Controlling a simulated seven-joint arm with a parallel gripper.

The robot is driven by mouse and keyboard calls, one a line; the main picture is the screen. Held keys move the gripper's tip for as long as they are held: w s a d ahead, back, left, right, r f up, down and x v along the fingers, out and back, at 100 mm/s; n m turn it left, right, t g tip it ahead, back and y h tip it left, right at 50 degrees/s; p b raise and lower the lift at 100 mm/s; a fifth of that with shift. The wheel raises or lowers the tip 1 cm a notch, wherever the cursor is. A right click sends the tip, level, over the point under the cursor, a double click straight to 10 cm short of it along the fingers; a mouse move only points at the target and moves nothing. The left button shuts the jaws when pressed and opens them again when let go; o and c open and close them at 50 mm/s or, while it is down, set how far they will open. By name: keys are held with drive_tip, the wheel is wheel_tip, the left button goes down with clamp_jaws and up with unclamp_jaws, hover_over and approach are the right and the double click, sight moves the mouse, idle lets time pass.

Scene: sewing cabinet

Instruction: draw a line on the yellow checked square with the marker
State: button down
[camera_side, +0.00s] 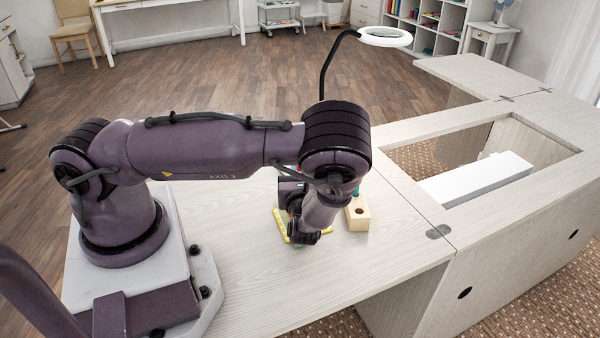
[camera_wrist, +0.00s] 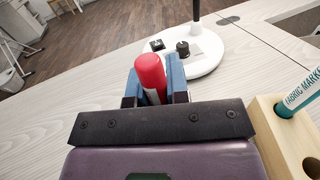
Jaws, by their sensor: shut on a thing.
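The yellow checked square (camera_side: 279,224) lies on the pale wooden table in the side view. My wrist hides most of it, and only parts of its yellow edge show. In the wrist view, my gripper (camera_wrist: 155,84) is shut on a red-ended marker (camera_wrist: 150,72), held between the two blue fingers. In the side view, my wrist is low over the square, but the fingers and the marker tip are hidden. I cannot tell whether the tip touches the square. The square is not visible in the wrist view.
A wooden block (camera_side: 358,217) with holes stands just right of my wrist, with a teal fabric marker (camera_wrist: 303,92) in one hole. A ring lamp (camera_side: 385,37) stands behind on a round white base (camera_wrist: 205,58). The table's front is clear. A cabinet opening (camera_side: 480,165) is at right.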

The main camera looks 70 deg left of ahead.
drive_tip(key=shift+f, duration=0.25)
idle(0.5)
drive_tip(key=shift+s+d, duration=0.1)
drive_tip(key=shift+d, duration=1)
idle(1.0)
drive_tip(key=shift+s+d, duration=0.2)
drive_tip(key=shift+d, duration=2.2)
idle(1.9)
drive_tip(key=shift+r, duration=0.25)
idle(0.6)
